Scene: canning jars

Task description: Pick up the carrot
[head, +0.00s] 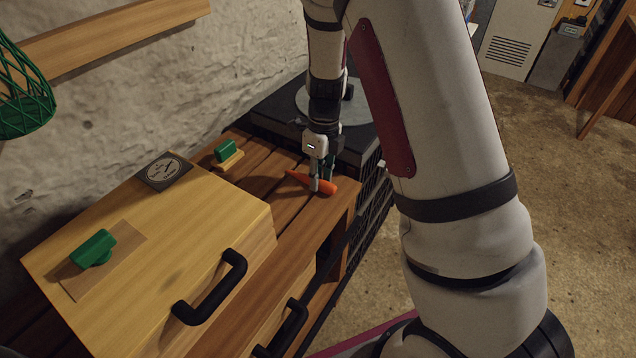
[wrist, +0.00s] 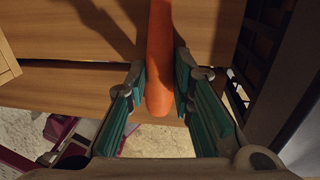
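The orange carrot (head: 324,187) lies at the right end of the slatted wooden bench in the head view, its thin end to the left. In the wrist view the carrot (wrist: 160,62) runs from the top edge down to its rounded thick end. My gripper (head: 322,188) points down over the bench at the carrot. In the wrist view its teal-padded fingers (wrist: 161,88) are on either side of the carrot, close in against it. No clear gap shows between fingers and carrot. Part of the carrot is hidden behind the fingers in the head view.
A wooden cabinet (head: 190,220) with black handles stands left, bearing a green block (head: 93,248) and a dark square tile (head: 163,171). Another green block (head: 225,150) sits behind on the bench. A black crate-like unit (head: 270,106) is behind my gripper. Open floor lies right.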

